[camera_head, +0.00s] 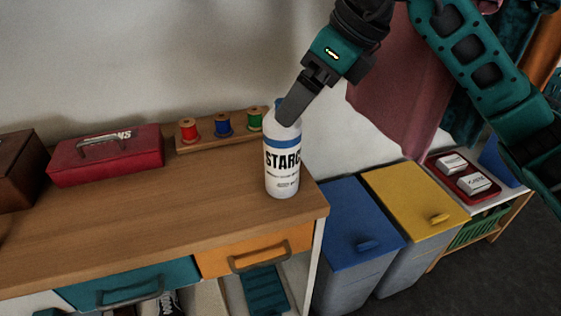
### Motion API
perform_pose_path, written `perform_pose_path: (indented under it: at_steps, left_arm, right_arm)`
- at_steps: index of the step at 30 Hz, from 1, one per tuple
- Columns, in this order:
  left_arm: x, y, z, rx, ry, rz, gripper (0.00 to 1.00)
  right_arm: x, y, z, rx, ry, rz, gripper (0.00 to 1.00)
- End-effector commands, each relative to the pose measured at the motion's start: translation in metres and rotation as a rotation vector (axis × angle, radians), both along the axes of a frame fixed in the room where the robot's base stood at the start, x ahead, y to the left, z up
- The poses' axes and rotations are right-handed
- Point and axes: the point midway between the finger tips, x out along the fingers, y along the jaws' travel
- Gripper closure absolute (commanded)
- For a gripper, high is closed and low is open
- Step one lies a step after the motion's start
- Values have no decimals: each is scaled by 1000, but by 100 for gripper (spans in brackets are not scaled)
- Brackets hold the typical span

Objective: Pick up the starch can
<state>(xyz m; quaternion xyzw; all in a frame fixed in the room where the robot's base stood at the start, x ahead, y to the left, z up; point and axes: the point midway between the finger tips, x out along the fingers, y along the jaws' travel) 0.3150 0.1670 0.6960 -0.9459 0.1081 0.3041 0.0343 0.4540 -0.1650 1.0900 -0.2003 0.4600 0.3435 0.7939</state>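The starch can (283,168) is white with a blue band and black lettering that reads "STARC". It stands upright on the wooden counter (226,190), near its right end. My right gripper (287,117) comes down from the upper right, and its dark finger overlaps the can's top, hiding part of the cap and shoulder. Only one finger shows clearly, so I cannot tell whether it is open, or whether it touches the can. My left gripper is not in view.
Spools of thread on a wooden rack (206,139) stand just behind the can. A red box (106,163) and a brown box (18,180) are further left. Blue (352,225) and yellow (413,200) lidded bins stand right of the counter. A pink cloth (395,110) hangs behind my arm.

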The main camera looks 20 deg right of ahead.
Motion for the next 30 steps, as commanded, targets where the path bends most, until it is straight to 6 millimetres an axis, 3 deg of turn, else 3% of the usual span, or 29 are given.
perform_pose_path:
  at_steps: [1,11,19,27,30]
  left_arm:
    - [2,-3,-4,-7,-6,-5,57]
    - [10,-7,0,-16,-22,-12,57]
    - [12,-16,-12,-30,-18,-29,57]
    - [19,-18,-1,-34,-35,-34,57]
    - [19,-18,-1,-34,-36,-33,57]
  right_arm:
    - [3,4,-12,2,2,1,4]
    - [12,13,-32,2,2,1,4]
    - [25,24,-68,4,2,2,4]
    - [28,27,-70,3,1,1,4]
    - [28,27,-70,3,1,1,13]
